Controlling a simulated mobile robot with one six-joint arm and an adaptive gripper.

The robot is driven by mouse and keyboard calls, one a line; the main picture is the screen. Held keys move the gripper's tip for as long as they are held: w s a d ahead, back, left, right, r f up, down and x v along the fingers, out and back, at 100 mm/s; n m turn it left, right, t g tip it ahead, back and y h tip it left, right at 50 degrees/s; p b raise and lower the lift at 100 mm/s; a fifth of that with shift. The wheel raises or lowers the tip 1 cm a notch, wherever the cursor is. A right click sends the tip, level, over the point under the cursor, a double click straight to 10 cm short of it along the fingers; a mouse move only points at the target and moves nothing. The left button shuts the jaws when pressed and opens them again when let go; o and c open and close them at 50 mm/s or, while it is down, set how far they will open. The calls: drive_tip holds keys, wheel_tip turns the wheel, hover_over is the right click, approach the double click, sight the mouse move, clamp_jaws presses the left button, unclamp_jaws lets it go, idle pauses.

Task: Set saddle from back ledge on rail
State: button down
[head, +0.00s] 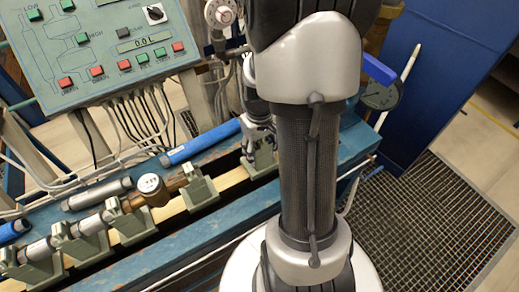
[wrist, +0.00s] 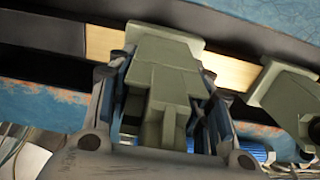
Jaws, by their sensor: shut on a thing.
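My gripper (head: 260,137) is shut on a grey-green saddle (head: 262,162), partly hidden by my arm in the head view. In the wrist view the saddle (wrist: 165,75) sits between the two fingers of my gripper (wrist: 160,72), its wide foot pointing to the rail. The rail (head: 233,184) is a pale wooden strip with dark edges, which also shows in the wrist view (wrist: 232,72). The held saddle is at the rail, right of the other saddles. I cannot tell whether its foot touches the rail.
A blue tube (head: 200,143) and a grey tube (head: 97,194) lie behind. A control panel (head: 100,45) stands at back left.

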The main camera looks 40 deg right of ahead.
drive_tip(key=shift+f, duration=0.3)
idle(0.6)
drive_tip(key=c, duration=0.7)
unclamp_jaws()
wheel_tip(320, 180, up, 14)
drive_tip(key=p, duration=1.1)
drive_tip(key=shift+r, duration=0.2)
